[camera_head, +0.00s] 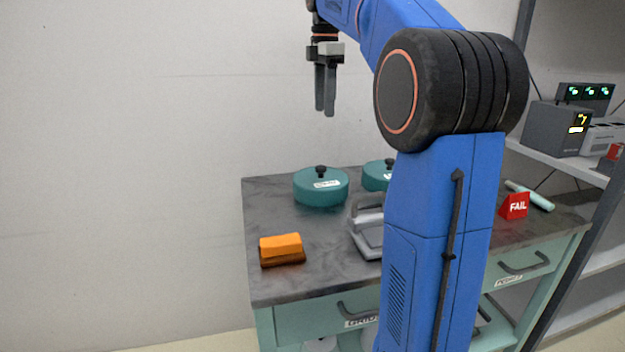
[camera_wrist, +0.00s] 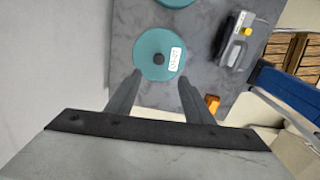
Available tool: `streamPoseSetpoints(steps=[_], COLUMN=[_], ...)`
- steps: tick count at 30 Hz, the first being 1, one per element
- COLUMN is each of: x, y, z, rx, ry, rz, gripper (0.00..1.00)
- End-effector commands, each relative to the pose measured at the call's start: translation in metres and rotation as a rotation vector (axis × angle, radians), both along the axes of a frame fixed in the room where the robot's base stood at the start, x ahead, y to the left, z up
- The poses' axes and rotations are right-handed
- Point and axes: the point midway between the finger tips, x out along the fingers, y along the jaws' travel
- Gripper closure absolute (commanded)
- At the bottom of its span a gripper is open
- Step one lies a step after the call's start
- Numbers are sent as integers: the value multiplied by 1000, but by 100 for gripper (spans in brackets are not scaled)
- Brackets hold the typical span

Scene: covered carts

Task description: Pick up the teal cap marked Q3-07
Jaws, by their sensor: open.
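Two round teal caps with black knobs and white labels sit on the dark cart top. The left cap (camera_head: 320,194) is in full view; the other cap (camera_head: 374,178) is partly hidden behind my arm. In the wrist view, the left cap (camera_wrist: 150,62) lies just beyond and between my fingertips, and the other cap (camera_wrist: 174,2) is cut off by the top edge. The left cap's label is too small to read surely. My gripper (camera_head: 324,112) is open and empty, pointing down, well above the left cap. Its spread fingers also show in the wrist view (camera_wrist: 160,77).
An orange block (camera_head: 281,246) sits near the cart's front left. A grey handled tool (camera_head: 365,232) stands right of it, partly behind my arm. A red FAIL sign (camera_head: 514,206) stands at the right. A wall is behind the cart; a shelf with instruments (camera_head: 553,129) is at right.

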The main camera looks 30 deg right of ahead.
Motion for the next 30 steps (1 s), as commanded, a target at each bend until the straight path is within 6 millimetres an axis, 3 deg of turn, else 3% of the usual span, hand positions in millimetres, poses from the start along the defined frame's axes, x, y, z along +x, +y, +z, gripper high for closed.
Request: streamPoseSetpoints(steps=[18, 30], x=[-1, 1], y=[1, 3], z=[-99, -131], rx=[0, 0], ry=[2, 1], rz=[1, 1], gripper=[53, 53])
